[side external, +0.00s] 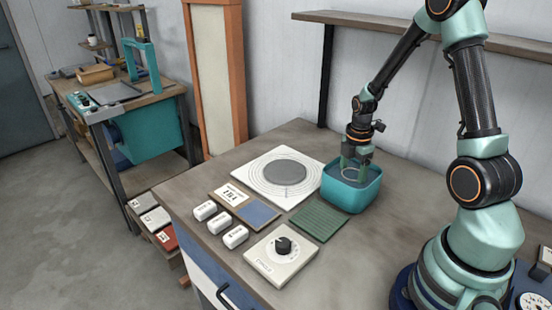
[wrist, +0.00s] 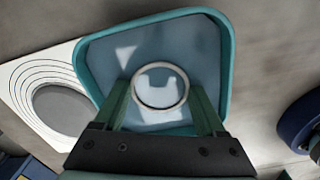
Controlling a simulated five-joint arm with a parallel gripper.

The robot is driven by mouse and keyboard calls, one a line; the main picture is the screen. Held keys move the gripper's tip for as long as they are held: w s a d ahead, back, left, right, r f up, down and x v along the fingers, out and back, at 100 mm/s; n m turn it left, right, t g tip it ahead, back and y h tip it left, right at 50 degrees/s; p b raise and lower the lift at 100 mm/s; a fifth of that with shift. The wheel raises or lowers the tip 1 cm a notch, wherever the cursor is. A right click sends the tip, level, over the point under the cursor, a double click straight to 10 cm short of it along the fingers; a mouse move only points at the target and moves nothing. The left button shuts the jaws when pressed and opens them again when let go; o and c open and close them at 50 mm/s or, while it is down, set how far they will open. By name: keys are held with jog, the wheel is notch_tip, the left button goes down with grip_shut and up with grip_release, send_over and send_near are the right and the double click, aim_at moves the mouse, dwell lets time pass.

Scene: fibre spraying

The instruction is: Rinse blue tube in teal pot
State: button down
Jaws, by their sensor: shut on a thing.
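The teal pot (side external: 350,195) stands on the bench at the right, beside my arm's base. In the wrist view the teal pot (wrist: 229,60) fills the middle, with a blue-grey, light-reflecting surface inside. My gripper (side external: 352,170) points down into the pot's opening. In the wrist view my gripper (wrist: 160,95) has its two green fingers on either side of the tube, shut on it. The tube shows as a round, pale ring-shaped rim (wrist: 160,67) inside the pot's outline. Its walls and lower end are hidden, so its blue colour and depth cannot be told.
A white plate with a grey disc (side external: 285,172) lies left of the pot. A green ribbed mat (side external: 318,222), a dial box (side external: 283,256) and small white blocks (side external: 235,237) lie in front. A shelf (side external: 400,26) runs along the wall behind.

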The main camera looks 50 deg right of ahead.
jog(key=shift+r, duration=0.15)
notch_tip(320, 180, up, 9)
jog(key=shift+r, duration=0.15)
dwell(5.2)
dwell(0.3)
